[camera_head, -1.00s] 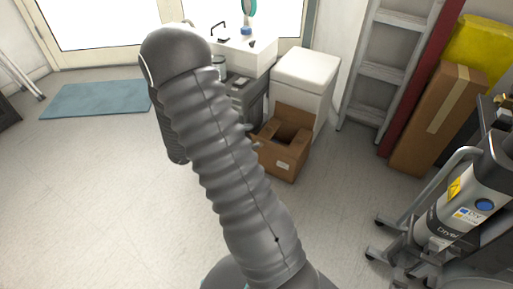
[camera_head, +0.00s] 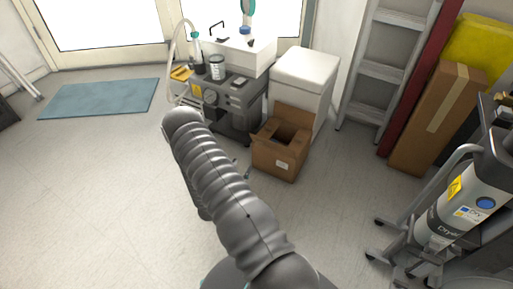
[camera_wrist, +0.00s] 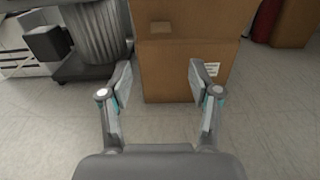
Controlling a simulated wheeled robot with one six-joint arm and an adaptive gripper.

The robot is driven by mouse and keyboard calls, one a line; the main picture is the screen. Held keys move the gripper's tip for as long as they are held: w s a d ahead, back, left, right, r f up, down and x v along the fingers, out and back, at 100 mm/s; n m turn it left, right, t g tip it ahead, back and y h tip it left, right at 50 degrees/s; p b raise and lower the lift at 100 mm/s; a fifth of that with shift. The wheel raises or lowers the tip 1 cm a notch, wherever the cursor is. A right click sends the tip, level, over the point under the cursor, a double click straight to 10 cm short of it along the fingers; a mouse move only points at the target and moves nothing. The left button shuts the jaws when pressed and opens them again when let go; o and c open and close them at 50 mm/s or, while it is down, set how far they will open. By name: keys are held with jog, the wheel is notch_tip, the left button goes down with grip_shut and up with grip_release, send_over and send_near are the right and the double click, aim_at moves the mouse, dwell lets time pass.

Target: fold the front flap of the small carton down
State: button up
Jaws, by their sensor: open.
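The small carton (camera_head: 276,163) is a brown cardboard box on the floor, open at the top, with a white label on its front. Its back flap (camera_head: 294,116) stands up behind the dark opening. I cannot make out the front flap clearly in either view. In the wrist view the carton's front face (camera_wrist: 183,85) is straight ahead, with a horizontal edge above it and more brown cardboard beyond. My gripper (camera_wrist: 160,72) is open and empty, its two fingers spread before the carton. In the head view my arm hides the gripper.
A grey compressor unit (camera_head: 236,97) stands left of the carton, and a white cabinet (camera_head: 305,72) behind it. A ladder (camera_head: 380,72), a tall carton (camera_head: 432,125) and a wheeled dryer (camera_head: 458,210) are on the right.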

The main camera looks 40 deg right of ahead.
aim_at(258, 145)
jog(key=x, duration=1.2)
jog(key=shift+d, duration=0.25)
grip_shut()
